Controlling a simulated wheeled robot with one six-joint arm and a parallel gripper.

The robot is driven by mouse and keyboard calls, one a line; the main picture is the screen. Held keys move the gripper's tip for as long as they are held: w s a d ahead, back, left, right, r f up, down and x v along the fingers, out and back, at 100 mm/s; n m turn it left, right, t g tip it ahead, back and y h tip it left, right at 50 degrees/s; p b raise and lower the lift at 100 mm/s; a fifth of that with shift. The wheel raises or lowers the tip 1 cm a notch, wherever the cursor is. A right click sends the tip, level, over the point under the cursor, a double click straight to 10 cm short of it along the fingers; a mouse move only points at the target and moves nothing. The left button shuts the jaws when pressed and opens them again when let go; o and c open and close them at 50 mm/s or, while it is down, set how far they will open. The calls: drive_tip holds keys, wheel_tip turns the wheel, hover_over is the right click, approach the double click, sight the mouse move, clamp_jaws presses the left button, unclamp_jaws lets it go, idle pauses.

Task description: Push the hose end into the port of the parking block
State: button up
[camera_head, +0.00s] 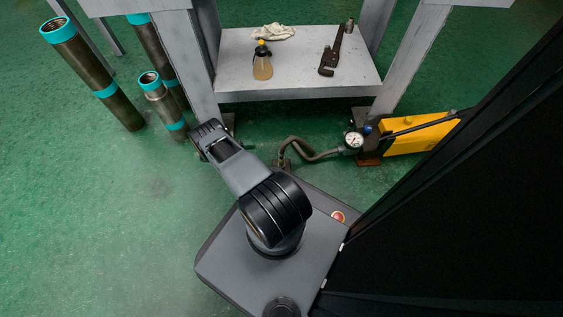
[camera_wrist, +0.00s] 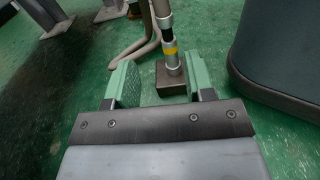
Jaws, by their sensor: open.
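In the wrist view the hose end (camera_wrist: 167,40) is a metal coupling with dark, white and yellow bands. It stands roughly upright over the small brown parking block (camera_wrist: 172,80) on the floor. Its lower tip meets the block's top; I cannot tell how deep it sits in the port, which is hidden. My gripper (camera_wrist: 157,65) is open, its green-padded jaws spread either side of the coupling in this picture, apparently short of it. In the head view the block (camera_head: 283,167) stands beyond my base, and my arm's far end points left of it.
The grey hose (camera_head: 315,154) curves right to a gauge (camera_head: 353,139) beside a yellow pump (camera_head: 420,136). Pipes (camera_head: 105,88) stand left. Floor at lower left is clear.

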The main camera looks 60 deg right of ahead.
approach(281, 160)
drive_tip(key=s+d+r, duration=0.3)
drive_tip(key=s+d, duration=0.1)
drive_tip(key=x, duration=0.6)
drive_tip(key=shift+d+h, duration=0.25)
drive_tip(key=shift+h, duration=0.05)
drive_tip(key=shift+s, duration=0.15)
drive_tip(key=shift+c, duration=0.3)
clamp_jaws()
